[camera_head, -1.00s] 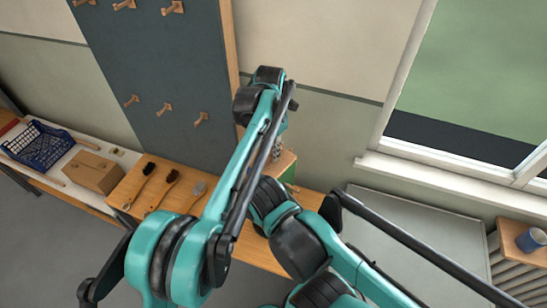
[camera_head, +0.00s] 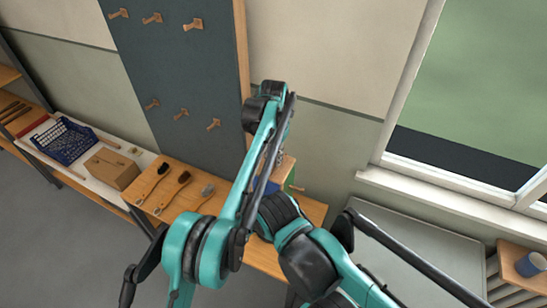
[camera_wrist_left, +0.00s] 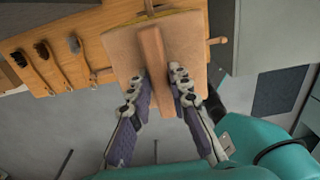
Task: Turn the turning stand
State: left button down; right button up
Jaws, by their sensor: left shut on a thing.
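The turning stand appears in the left wrist view as a pale wooden board (camera_wrist_left: 187,35) with a raised wooden bar (camera_wrist_left: 154,55) down its middle. My left gripper (camera_wrist_left: 160,78) has its fingers on either side of the bar, shut on it. In the head view, part of the stand's wood (camera_head: 286,168) shows behind my arm at the bench's right part. My arm links hide most of the stand and left gripper there. My right gripper is not seen in either view.
A wooden bench (camera_head: 312,208) carries several brushes (camera_head: 176,190) left of the stand. Farther left are a cardboard box (camera_head: 112,168) and a blue basket (camera_head: 64,141). A dark pegboard (camera_head: 183,75) rises behind. A blue cup (camera_head: 530,264) stands far right.

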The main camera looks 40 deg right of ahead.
pick_arm(q)
jog(key=c, duration=1.4)
grip_release()
jog(key=shift+r, duration=3.65)
